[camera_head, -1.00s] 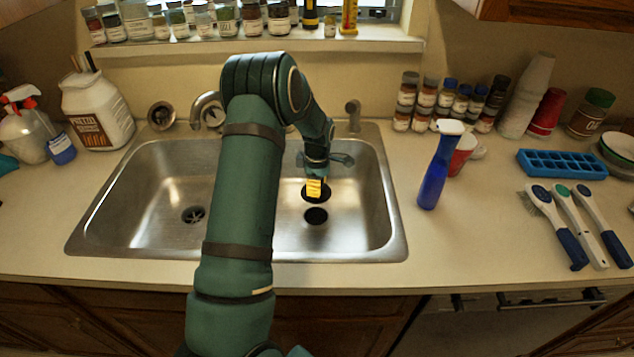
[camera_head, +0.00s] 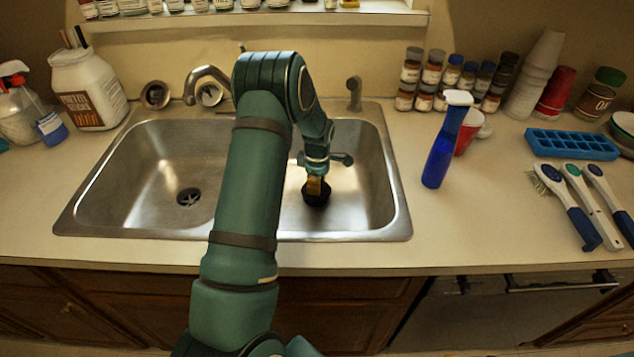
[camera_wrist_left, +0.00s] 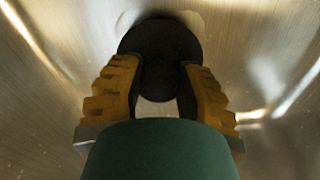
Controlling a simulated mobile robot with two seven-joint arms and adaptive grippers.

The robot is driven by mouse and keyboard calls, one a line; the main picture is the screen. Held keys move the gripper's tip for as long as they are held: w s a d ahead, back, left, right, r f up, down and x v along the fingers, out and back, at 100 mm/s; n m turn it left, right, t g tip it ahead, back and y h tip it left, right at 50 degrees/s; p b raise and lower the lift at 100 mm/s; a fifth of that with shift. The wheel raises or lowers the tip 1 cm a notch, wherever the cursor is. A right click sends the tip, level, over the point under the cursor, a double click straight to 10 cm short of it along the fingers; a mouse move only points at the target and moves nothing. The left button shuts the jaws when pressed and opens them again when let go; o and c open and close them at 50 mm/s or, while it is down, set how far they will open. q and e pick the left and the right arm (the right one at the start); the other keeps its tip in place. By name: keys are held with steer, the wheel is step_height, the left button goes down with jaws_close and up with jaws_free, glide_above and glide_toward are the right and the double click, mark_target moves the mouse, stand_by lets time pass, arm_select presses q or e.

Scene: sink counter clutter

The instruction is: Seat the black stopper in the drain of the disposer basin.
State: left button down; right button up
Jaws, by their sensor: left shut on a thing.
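My left gripper (camera_head: 317,187) is inside the right basin (camera_head: 365,200), pointing down, its yellow-orange fingers shut on the black stopper (camera_head: 316,199). The stopper is low in the basin and covers the place of the dark drain hole, which does not show separately. In the left wrist view, the two fingers (camera_wrist_left: 158,92) stand on either side of the stopper's dark body, and a round black disc (camera_wrist_left: 160,38) shows beyond them. I cannot tell whether the stopper rests in the drain or hovers just above it. My right gripper is not in view.
The left basin (camera_head: 150,190) is empty, with a metal strainer drain (camera_head: 188,197). The faucet (camera_head: 208,85) is behind my arm. A blue spray bottle (camera_head: 440,150) stands right of the sink; brushes (camera_head: 570,200) and a blue ice tray (camera_head: 571,145) lie farther right.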

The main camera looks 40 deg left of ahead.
arm_select(q)
steer(key=shift+f+b, duration=0.95)
steer(key=shift+f, duration=0.5)
stand_by(0.5)
steer(key=c, duration=0.6)
jaws_free()
step_height(320, 180, up, 12)
steer(key=shift+d, duration=0.1)
stand_by(0.3)
